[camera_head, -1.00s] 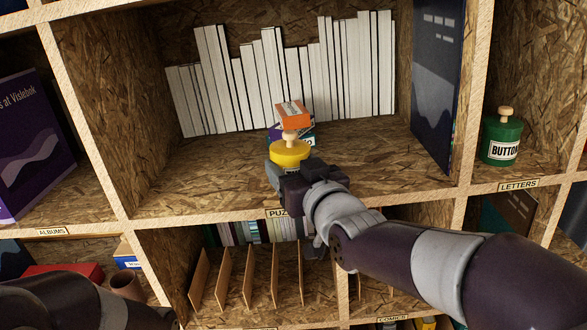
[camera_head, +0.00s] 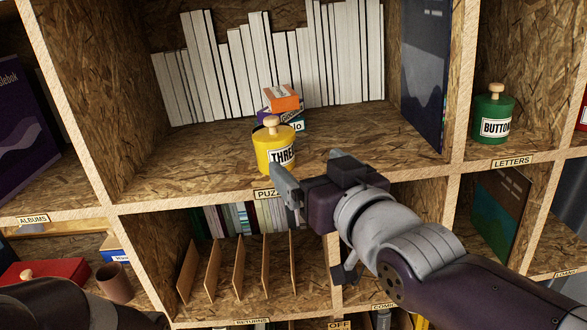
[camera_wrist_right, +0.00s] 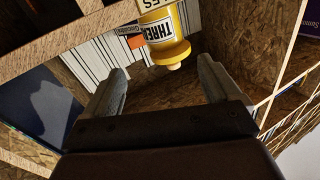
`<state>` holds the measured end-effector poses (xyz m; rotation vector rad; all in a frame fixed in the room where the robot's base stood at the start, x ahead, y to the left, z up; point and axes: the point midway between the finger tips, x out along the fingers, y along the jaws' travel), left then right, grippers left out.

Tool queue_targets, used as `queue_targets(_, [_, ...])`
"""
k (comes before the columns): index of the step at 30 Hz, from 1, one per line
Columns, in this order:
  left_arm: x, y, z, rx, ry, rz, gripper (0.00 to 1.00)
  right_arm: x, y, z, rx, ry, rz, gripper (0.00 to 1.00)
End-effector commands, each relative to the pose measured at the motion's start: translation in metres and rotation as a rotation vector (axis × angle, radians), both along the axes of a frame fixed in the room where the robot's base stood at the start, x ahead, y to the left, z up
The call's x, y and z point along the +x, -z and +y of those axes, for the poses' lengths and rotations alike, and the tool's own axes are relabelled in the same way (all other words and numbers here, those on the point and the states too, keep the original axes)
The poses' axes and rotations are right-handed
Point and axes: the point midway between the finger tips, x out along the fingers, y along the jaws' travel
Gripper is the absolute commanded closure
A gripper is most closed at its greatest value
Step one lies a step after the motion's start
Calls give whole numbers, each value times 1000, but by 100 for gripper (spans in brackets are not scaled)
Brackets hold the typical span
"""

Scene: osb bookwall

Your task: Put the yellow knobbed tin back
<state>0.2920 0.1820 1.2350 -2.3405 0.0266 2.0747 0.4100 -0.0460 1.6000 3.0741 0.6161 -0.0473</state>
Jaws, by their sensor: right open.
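The yellow knobbed tin (camera_head: 266,153) stands upright on the shelf above the label starting "PUZZ". Its white label begins "THRE" and it has a pale wooden knob. My right gripper (camera_head: 285,190) is open and empty, in front of the tin and to its lower right, apart from it. In the right wrist view the tin (camera_wrist_right: 166,48) shows upside down beyond the gap between the two spread fingers (camera_wrist_right: 160,85). My left gripper is not in view; only a dark part of my left arm shows at the lower left.
Small boxes (camera_head: 283,99) are stacked right behind the tin, before a row of white-paged books (camera_head: 265,65). A green knobbed tin (camera_head: 492,118) stands in the bay to the right. Thin upright dividers (camera_head: 213,267) fill the compartment below. Shelf floor (camera_head: 370,147) right of the tin is clear.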

Motion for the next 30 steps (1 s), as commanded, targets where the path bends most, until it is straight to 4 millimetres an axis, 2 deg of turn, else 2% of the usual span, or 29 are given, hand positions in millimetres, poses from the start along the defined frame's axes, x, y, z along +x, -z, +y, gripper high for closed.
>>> queue_targets(3, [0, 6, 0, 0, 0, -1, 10, -11, 0, -5, 0, 1, -1, 10])
queue_targets(9, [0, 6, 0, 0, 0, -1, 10, -15, 0, -7, -2, 2, 4, 10])
queue_targets(11, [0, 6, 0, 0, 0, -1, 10, -11, 13, -9, -16, 14, 39, 10])
queue_targets(14, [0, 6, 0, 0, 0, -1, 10, 6, 81, -27, -87, 77, 236, 10])
queue_targets(15, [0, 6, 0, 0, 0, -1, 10, 9, 123, -40, -127, 115, 361, 10])
queue_targets(16, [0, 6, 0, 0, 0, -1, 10, 8, 156, -52, -155, 144, 464, 10])
queue_targets(17, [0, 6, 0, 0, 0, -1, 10, 4, 188, -64, -183, 172, 570, 10])
queue_targets(18, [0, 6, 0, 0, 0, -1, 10, -7, 229, -80, -215, 205, 712, 10])
queue_targets(20, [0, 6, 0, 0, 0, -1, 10, -31, 282, -101, -250, 248, 914, 10])
queue_targets(21, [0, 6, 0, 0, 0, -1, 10, -49, 310, -113, -267, 268, 1037, 10])
queue_targets(24, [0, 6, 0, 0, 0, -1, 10, -93, 354, -131, -287, 298, 1276, 10])
queue_targets(27, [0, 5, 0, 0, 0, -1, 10, -116, 371, -138, -292, 307, 1388, 10])
queue_targets(30, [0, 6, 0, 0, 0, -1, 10, -120, 373, -139, -292, 306, 1405, 10])
